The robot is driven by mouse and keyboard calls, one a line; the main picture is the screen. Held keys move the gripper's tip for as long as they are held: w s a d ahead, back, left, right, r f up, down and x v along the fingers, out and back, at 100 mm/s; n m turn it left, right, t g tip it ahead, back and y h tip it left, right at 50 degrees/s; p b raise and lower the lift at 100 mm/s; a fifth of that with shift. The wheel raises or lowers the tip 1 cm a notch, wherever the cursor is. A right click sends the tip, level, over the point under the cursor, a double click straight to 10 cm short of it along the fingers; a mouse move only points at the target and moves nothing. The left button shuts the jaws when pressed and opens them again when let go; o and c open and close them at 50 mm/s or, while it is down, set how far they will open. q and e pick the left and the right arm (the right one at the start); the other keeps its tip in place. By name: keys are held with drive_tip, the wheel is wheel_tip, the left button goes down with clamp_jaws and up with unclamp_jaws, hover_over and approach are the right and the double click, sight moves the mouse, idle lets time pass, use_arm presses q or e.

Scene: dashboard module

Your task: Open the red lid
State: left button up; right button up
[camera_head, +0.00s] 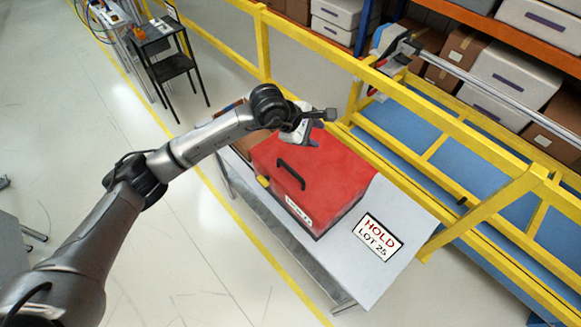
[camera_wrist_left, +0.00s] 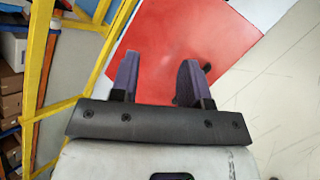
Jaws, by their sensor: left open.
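The red lid (camera_head: 325,170) is the flat red top of a box on a grey table, and it looks shut. A black bar handle (camera_head: 290,172) stands on it, and a small yellow piece (camera_head: 262,181) sits at its edge. My left gripper (camera_head: 311,138) is over the far part of the lid, apart from the handle. In the left wrist view its two fingers (camera_wrist_left: 158,78) are open and empty, with the red lid (camera_wrist_left: 185,30) behind them. A dark part shows beside one finger there, mostly hidden. My right gripper is not in view.
The grey table (camera_head: 345,270) carries a "HOLD LOT 25" sign (camera_head: 377,238) to the right of the box. A yellow rail frame (camera_head: 440,120) runs close behind the table. A black stand (camera_head: 170,65) is at the upper left. The floor at left is mostly clear.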

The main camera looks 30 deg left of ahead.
sight(291, 170)
use_arm(q)
drive_tip(key=s+a+f+m+g+y, duration=0.4)
drive_tip(key=s+a+y, duration=0.1)
drive_tip(key=a, duration=0.1)
drive_tip(key=w+f, duration=0.1)
drive_tip(key=f, duration=0.3)
drive_tip(key=f+p, duration=0.1)
drive_tip(key=f, duration=0.3)
drive_tip(key=w+f+p, duration=0.1)
drive_tip(key=f, duration=0.4)
drive_tip(key=shift+w+d+f, duration=0.1)
drive_tip(key=shift+w+d, duration=0.25)
clamp_jaws()
